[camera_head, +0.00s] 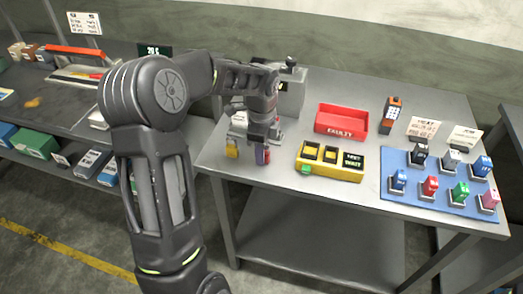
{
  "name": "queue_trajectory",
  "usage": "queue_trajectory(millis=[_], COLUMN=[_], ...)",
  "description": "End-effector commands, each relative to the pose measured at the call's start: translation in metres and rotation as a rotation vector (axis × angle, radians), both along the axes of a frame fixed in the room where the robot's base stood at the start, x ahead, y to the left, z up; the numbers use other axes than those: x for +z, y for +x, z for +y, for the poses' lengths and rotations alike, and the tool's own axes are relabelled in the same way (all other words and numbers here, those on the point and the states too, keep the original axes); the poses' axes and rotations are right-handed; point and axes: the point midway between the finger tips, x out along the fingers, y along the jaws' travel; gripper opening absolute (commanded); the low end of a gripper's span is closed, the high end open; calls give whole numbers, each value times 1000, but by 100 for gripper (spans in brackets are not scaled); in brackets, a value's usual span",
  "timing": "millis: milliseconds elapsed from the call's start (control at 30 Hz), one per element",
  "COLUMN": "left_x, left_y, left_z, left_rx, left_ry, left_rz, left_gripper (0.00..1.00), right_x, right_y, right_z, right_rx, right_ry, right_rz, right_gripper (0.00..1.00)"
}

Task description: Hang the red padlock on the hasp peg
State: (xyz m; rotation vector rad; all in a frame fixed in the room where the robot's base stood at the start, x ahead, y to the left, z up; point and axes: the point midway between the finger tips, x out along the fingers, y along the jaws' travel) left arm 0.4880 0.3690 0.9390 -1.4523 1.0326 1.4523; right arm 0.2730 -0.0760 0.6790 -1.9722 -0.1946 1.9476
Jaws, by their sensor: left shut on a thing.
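My left gripper (265,141) is over the left front part of the grey table. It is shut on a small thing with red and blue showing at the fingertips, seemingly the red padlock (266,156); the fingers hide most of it. A yellow block, perhaps another padlock (232,150), is just left of it. A grey metal fixture (291,98) stands behind the gripper, partly hidden by my arm; I cannot make out the hasp peg. Another red lock-like piece (430,186) sits on the blue mat (408,204) at the right. My right gripper is not in view.
An orange-and-black handset (392,115) and cards are behind the mat. Several coloured lock-like pieces stand on the mat. A cluttered workbench is at left.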

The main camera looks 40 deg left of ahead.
Motion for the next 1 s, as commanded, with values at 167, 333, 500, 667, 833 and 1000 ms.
queue_trajectory(millis=[167,333,500,667,833,1000], left_x=[-2,-4,-6,-6,-5,-7], left_y=[0,0,0,0,0,0], left_z=[0,0,0,0,0,0], left_rx=[0,0,0,0,0,0], left_ry=[0,0,0,0,0,0], left_rz=[-1,-1,0,0,0,-1], left_gripper=[0,0,26,39,41,41], right_x=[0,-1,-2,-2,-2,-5], right_y=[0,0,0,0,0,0], right_z=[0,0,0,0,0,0], right_rx=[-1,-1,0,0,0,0], right_ry=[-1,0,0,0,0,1], right_rz=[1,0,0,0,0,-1], right_gripper=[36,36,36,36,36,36])
